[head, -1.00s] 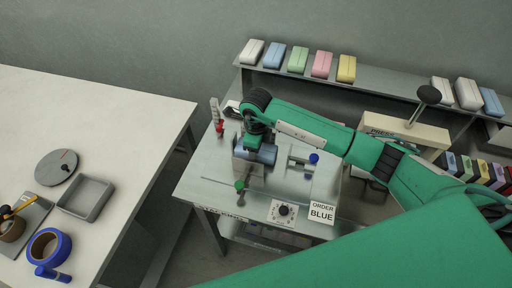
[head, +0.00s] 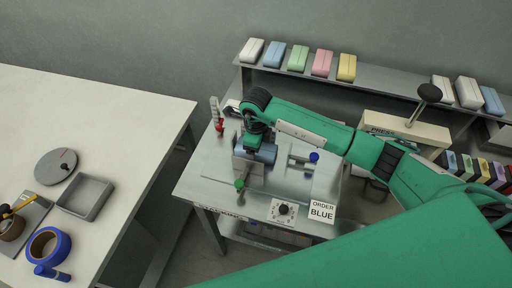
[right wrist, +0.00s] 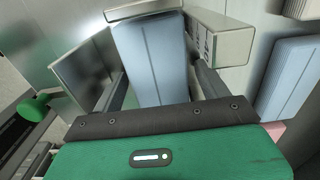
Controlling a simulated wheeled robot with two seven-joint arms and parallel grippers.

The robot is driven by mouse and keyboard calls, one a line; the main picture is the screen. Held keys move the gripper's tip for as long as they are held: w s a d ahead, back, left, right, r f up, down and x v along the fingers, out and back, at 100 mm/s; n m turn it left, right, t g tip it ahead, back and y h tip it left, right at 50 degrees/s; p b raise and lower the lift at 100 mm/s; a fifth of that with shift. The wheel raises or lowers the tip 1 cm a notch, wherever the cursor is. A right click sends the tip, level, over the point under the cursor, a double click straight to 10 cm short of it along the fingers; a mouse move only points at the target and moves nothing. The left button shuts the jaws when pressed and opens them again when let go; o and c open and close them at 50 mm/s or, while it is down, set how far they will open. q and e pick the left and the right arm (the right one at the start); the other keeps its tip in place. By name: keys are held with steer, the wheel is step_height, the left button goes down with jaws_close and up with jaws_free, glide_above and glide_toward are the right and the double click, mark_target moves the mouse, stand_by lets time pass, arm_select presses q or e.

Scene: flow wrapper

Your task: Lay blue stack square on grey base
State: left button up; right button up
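The blue stack (right wrist: 150,55) lies between the two fingers of my right gripper (right wrist: 160,75) in the right wrist view. A finger runs along each side of it. Whether the fingers press on it is hard to tell. In the head view the blue stack (head: 266,153) shows beside my right gripper (head: 253,142), low over the grey fixture (head: 247,170) on the small table. Upright grey plates stand on either side of the stack in the wrist view. The grey base under it is mostly hidden. My left gripper is not in view.
A blue-knobbed clamp (head: 313,157) stands right of the fixture, and a green knob (head: 239,184) in front. The ORDER BLUE card (head: 322,211) and a dial (head: 283,211) are at the front edge. Coloured stacks line the rear shelf (head: 375,80). A PRESS (head: 410,130) stands right.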

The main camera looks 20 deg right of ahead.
arm_select(q)
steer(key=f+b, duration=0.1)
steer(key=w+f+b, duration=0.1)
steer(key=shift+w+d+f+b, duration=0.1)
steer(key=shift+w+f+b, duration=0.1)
steer(key=shift+b, duration=0.2)
arm_select(e)
step_height(320, 180, up, 14)
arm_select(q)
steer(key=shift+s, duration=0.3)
arm_select(e)
steer(key=shift+f, duration=0.15)
